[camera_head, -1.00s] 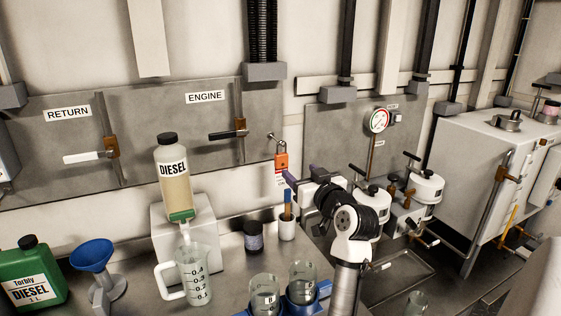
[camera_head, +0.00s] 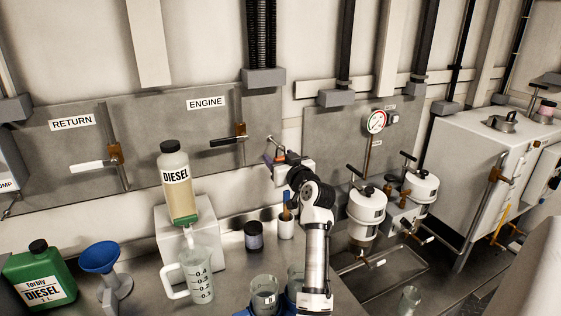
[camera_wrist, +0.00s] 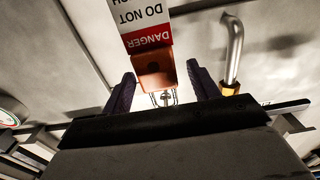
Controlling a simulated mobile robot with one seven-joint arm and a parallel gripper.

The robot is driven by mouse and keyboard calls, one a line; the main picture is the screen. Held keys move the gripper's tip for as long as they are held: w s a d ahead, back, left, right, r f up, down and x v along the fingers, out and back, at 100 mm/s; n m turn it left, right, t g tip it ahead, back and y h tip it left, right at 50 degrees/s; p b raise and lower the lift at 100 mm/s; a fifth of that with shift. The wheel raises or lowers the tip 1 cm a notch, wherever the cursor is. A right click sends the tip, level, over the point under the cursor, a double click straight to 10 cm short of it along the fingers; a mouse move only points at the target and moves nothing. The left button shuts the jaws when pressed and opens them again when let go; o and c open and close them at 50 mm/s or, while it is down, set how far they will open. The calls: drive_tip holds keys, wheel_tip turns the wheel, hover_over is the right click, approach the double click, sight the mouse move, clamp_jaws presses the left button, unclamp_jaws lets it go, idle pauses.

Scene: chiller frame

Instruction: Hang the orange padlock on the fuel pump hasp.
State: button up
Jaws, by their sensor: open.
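The orange padlock (camera_wrist: 153,70) is in the wrist view with a red and white DANGER tag (camera_wrist: 146,20) and a thin metal shackle. My gripper (camera_wrist: 161,77) has its purple fingers apart, one on each side of the padlock, with gaps visible. In the head view my gripper (camera_head: 280,158) is at the wall peg (camera_head: 270,138), right of the ENGINE panel, and hides most of the padlock there. Whether the shackle still rests on the peg cannot be made out. I cannot identify the fuel pump hasp.
The ENGINE valve lever (camera_head: 228,142) is left of my gripper. Below are a diesel bottle (camera_head: 176,185), a measuring jug (camera_head: 200,280), a dark jar (camera_head: 254,238) and a brush cup (camera_head: 286,229). White filter housings (camera_head: 365,207) stand to the right.

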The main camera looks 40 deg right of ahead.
drive_tip(key=c, duration=1.1)
drive_tip(key=shift+c, duration=0.3)
drive_tip(key=shift+r, duration=0.1)
drive_tip(key=shift+r+b, duration=0.55)
drive_tip(key=shift+b, duration=0.1)
drive_tip(key=b+v, duration=0.6)
drive_tip(key=v, duration=1.2)
